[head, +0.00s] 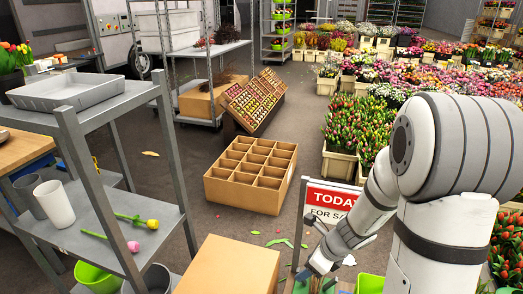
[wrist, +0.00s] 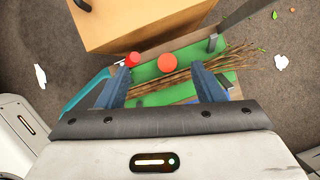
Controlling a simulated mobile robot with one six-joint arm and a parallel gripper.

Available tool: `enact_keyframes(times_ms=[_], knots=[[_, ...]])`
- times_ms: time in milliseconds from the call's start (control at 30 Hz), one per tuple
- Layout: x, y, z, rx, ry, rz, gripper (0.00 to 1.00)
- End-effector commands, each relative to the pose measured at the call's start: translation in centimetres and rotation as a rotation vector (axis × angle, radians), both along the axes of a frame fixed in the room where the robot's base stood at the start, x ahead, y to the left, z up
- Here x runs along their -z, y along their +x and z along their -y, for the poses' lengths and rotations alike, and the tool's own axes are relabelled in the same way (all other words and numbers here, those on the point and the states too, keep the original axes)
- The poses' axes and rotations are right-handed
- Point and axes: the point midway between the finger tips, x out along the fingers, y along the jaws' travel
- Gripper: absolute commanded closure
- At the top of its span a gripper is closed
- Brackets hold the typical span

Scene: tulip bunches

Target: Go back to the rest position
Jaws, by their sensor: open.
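My gripper (head: 318,268) is low in the head view, in front of the sign and partly cut off by the bottom edge. In the wrist view my gripper (wrist: 162,76) has its two blue fingers wide apart, with nothing held between them. Beyond and below the fingers lies a green surface (wrist: 150,99) with a bundle of thin brown stems (wrist: 195,66) and two red round things (wrist: 168,62). I cannot tell how far below the fingers these lie. My white arm fills the right of the head view.
A cardboard box (head: 230,268) stands just left of my gripper; its top shows in the wrist view (wrist: 135,22). A sign (head: 330,200) stands behind the gripper. A divided crate (head: 250,202) is on the floor. A grey shelf (head: 110,225) holding two tulips (head: 133,219) is at left.

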Motion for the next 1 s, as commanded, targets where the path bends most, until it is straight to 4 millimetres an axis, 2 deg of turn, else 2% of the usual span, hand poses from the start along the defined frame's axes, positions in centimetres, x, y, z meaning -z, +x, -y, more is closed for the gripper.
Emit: enact_keyframes(times_ms=[33, 100, 267, 400, 500, 600, 700, 833, 1000], knots=[[-3.5, -0.5, -0.6, -0.155, -0.036, 0.069, 0.39], [-6.7, -1.7, -1.3, -0.386, -0.093, 0.152, 0.39], [-13.4, -4.9, -1.9, -0.906, -0.248, 0.316, 0.39], [-18.5, -8.2, -1.4, -1.347, -0.406, 0.413, 0.39], [-21.4, -10.3, -0.5, -1.629, -0.514, 0.446, 0.39], [-23.6, -11.9, 0.5, -1.850, -0.606, 0.451, 0.39], [-25.0, -12.9, 1.3, -1.998, -0.666, 0.439, 0.39], [-25.7, -13.6, 1.9, -2.088, -0.701, 0.426, 0.39], [-25.6, -13.6, 2.0, -2.102, -0.706, 0.424, 0.39]])
